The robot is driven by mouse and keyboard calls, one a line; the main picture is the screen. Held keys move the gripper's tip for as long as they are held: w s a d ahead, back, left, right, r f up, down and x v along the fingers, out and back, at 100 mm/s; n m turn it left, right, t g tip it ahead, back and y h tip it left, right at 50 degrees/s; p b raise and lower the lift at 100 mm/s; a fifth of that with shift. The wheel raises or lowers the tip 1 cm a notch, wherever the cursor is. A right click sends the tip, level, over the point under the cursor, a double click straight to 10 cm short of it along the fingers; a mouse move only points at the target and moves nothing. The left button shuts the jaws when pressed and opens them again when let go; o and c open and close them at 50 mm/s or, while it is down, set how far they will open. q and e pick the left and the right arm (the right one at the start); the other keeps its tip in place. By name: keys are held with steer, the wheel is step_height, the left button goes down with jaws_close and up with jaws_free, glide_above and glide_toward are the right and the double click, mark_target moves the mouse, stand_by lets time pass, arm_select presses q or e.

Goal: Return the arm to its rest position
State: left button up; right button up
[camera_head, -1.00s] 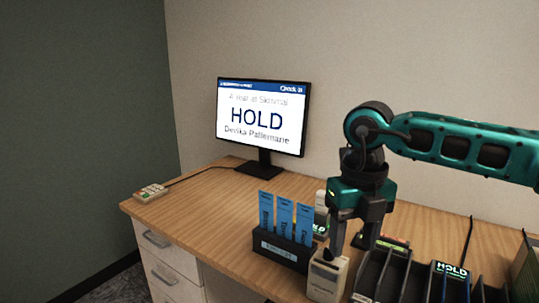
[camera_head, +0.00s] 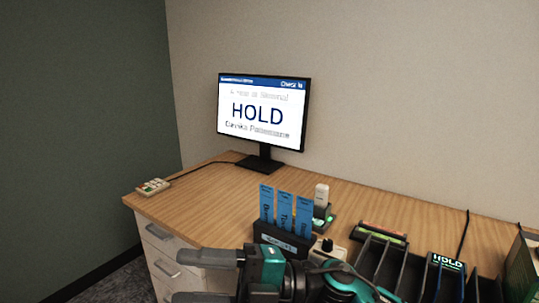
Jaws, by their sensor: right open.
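My right gripper (camera_head: 180,277) is low in the head view, in front of the desk. Its two grey fingers point left and are spread apart with nothing between them. The teal and black right arm (camera_head: 345,285) enters from the bottom edge. It hides the lower front of the desk and part of the card holder's base. My left gripper is not in view.
The wooden desk (camera_head: 205,215) carries a monitor (camera_head: 262,112) reading HOLD, a small keypad (camera_head: 153,186), a black holder (camera_head: 285,240) with blue cards, a scanner in its cradle (camera_head: 321,197), and black slotted bins (camera_head: 405,270). The desk's left part is clear.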

steer(key=w+d+f+m+t+h, duration=0.3)
steer(key=w+d+f+m+t, duration=0.15)
steer(key=m+t, duration=0.6)
steer(key=w+d+f+m+t+h, duration=0.3)
steer(key=d+f+m+t, duration=0.25)
steer(key=m+t, duration=0.45)
steer(key=s+d+f+m+g+h, duration=0.3)
steer(key=s+d+f+m+h, duration=0.2)
steer(key=f, duration=0.6)
steer(key=s+d+f+m+g+h, duration=0.4)
steer(key=s+d+f+m+h, duration=0.2)
steer(key=s+d+f, duration=0.3)
step_height(320, 180, down, 3)
steer(key=d+h, duration=0.1)
steer(key=d, duration=0.2)
steer(key=shift+p, duration=0.3)
